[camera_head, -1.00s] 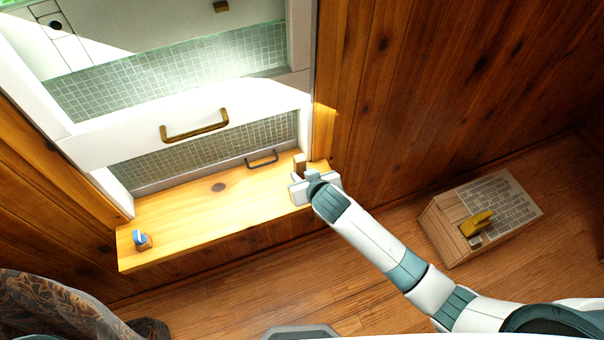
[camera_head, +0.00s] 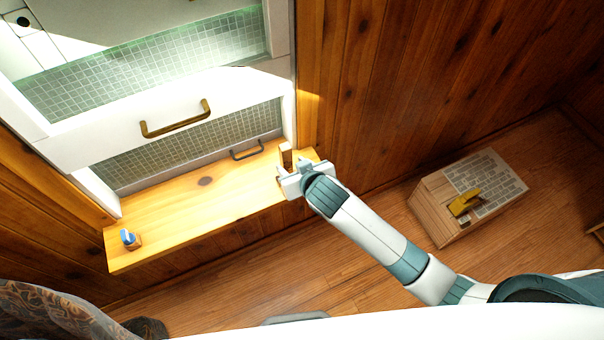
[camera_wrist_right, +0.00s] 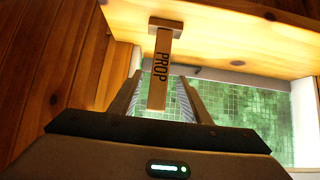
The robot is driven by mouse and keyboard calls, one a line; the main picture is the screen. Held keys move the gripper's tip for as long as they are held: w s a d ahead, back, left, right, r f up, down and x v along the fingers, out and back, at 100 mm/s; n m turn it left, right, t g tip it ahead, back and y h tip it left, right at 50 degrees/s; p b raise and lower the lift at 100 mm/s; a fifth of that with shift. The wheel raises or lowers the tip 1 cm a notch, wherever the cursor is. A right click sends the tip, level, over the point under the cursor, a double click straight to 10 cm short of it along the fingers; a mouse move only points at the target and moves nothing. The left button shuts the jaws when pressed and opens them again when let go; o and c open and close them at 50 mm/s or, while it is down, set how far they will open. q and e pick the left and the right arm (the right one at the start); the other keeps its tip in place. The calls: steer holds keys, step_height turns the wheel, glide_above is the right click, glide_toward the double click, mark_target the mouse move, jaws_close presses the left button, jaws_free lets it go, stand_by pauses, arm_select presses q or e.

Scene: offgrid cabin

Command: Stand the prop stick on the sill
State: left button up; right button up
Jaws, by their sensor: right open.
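The prop stick (camera_head: 286,155) is a short wooden post on the right end of the pale wooden sill (camera_head: 190,205), close to the window frame. In the right wrist view the stick (camera_wrist_right: 160,70), lettered PROP, stands upright with its square foot on the sill. My right gripper (camera_head: 292,168) is open at the stick. In the wrist view its two fingers (camera_wrist_right: 158,100) lie on either side of the stick's near end, with gaps beside it. The window sash (camera_head: 170,115) with a brass handle is raised above the sill. My left gripper is out of view.
A small blue-topped object (camera_head: 130,240) sits at the sill's left end. A dark handle (camera_head: 247,150) lies near the back of the sill. A wooden box (camera_head: 465,200) with a yellow item stands on the floor at right. The middle of the sill is clear.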

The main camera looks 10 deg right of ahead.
steer(key=b+v, duration=0.1)
steer(key=v, duration=0.7)
steer(key=shift+w+f, duration=0.1)
stand_by(0.8)
steer(key=d+f+g+h, duration=0.1)
steer(key=d+f, duration=0.1)
steer(key=f, duration=0.7)
steer(key=d+f+g, duration=0.1)
steer(key=d+f, duration=0.2)
steer(key=f, duration=0.7)
steer(key=s+d+f+g+h, duration=0.1)
steer(key=s+d+f, duration=0.2)
steer(key=s+f, duration=0.35)
steer(key=s+d+f+g, duration=0.1)
steer(key=s+d+f, duration=0.2)
steer(key=f, duration=0.6)
steer(key=s+d+f+g, duration=0.1)
steer(key=s+d+f, duration=0.1)
steer(key=s+f, duration=0.4)
steer(key=s+d+f+g, duration=0.2)
steer(key=s+f, duration=0.4)
steer(key=s, duration=1.1)
steer(key=s+d+f+m+g+h, duration=0.1)
steer(key=s+d+f, duration=0.3)
steer(key=s, duration=0.8)
step_height(320, 180, down, 3)
steer(key=shift+r+g, duration=0.15)
steer(key=shift+g, duration=0.25)
